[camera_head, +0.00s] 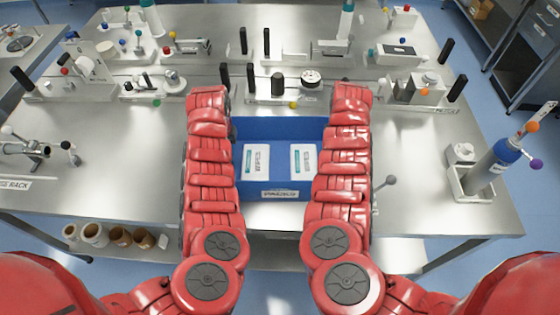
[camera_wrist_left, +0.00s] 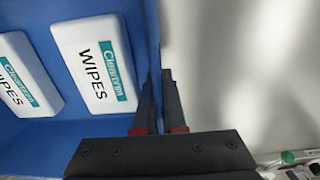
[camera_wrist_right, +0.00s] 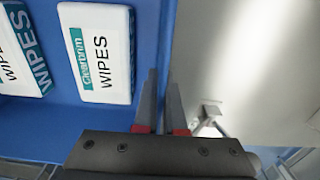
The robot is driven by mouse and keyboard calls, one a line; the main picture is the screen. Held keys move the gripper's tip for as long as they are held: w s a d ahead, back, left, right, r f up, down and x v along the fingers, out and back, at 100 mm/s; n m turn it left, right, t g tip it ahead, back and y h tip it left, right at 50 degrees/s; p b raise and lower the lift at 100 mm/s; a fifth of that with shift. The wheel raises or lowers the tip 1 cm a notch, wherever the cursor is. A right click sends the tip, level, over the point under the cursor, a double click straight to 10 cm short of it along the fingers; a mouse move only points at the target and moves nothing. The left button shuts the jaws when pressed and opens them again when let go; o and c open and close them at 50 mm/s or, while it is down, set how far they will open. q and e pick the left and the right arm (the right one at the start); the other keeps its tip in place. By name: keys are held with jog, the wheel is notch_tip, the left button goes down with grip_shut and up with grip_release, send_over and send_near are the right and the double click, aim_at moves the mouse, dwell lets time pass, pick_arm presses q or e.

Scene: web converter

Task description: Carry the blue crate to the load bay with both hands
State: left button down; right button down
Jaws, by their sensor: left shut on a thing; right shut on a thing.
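The blue crate (camera_head: 278,131) is in the middle of the head view, between my two red arms, at the near part of the steel table. It holds two white packs of wipes, a left pack (camera_head: 256,161) and a right pack (camera_head: 303,161). A label is on its near wall. In the left wrist view my left gripper (camera_wrist_left: 160,90) is shut on one side wall of the crate (camera_wrist_left: 70,126). In the right wrist view my right gripper (camera_wrist_right: 162,85) is shut on the opposite side wall of the crate (camera_wrist_right: 85,117). In the head view my arms hide both grippers.
The steel table (camera_head: 110,180) carries several fixtures behind the crate. A blue cylinder (camera_head: 497,165) in a holder stands at the right edge. A metal clamp device (camera_head: 35,150) stands at the left. Brown rolls (camera_head: 120,236) sit below the near left edge. A shelf unit (camera_head: 515,60) stands back right.

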pick_arm(q)
jog(key=shift+r, duration=0.15)
pick_arm(e)
jog(key=shift+r, duration=0.2)
